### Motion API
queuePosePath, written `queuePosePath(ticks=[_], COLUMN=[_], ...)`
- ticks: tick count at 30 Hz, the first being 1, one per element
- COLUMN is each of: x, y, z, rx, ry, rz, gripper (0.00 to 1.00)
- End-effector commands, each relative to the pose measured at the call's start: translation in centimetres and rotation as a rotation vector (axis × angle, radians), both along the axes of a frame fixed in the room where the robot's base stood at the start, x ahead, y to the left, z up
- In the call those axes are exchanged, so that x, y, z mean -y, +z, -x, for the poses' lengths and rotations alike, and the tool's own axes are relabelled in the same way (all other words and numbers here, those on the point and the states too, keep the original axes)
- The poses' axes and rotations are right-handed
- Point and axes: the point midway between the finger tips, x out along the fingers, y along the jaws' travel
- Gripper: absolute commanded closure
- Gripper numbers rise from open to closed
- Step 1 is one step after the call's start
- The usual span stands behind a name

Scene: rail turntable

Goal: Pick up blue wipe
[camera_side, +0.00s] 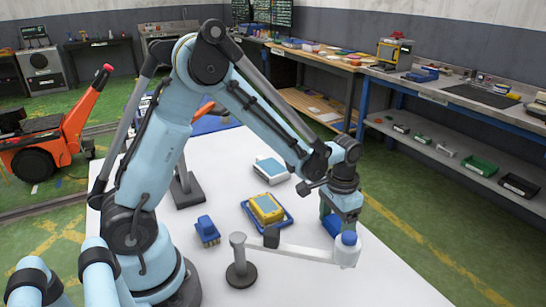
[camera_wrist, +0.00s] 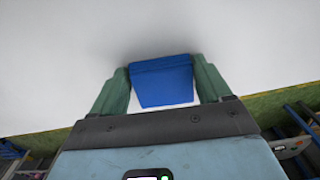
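In the side view my gripper (camera_side: 338,224) points down at the outer end of a pale jointed swing arm. A blue piece (camera_side: 348,239) shows there, at the top of the white round end (camera_side: 346,256) of that arm. In the wrist view a flat-faced blue piece (camera_wrist: 163,80), which looks like the blue wipe, lies between the two green fingertips (camera_wrist: 161,70) of my gripper. The fingers stand apart and the blue fills the space at their tips. White gaps show beside its nearer part. I cannot tell whether the fingers press on it.
A yellow box in a blue tray (camera_side: 285,224) stands on the white table (camera_side: 340,285). A blue brush-like block (camera_side: 207,230) lies left of it. A white box with a blue top (camera_side: 271,168) is farther back. The swing arm's round base (camera_side: 241,275) stands in front.

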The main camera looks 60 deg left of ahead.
Motion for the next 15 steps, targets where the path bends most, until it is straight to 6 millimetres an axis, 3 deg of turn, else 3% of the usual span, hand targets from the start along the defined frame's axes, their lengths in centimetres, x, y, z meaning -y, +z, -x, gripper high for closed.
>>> queuePosePath(ticks=[1,6,15], x=[0.00,0.00,0.00], y=[0.01,0.02,0.28], z=[0.00,0.00,-0.01], rx=[0.000,0.000,0.000], ry=[0.000,0.000,0.000], rz=[0.000,0.000,0.000], gripper=[0.31,0.55,0.55])
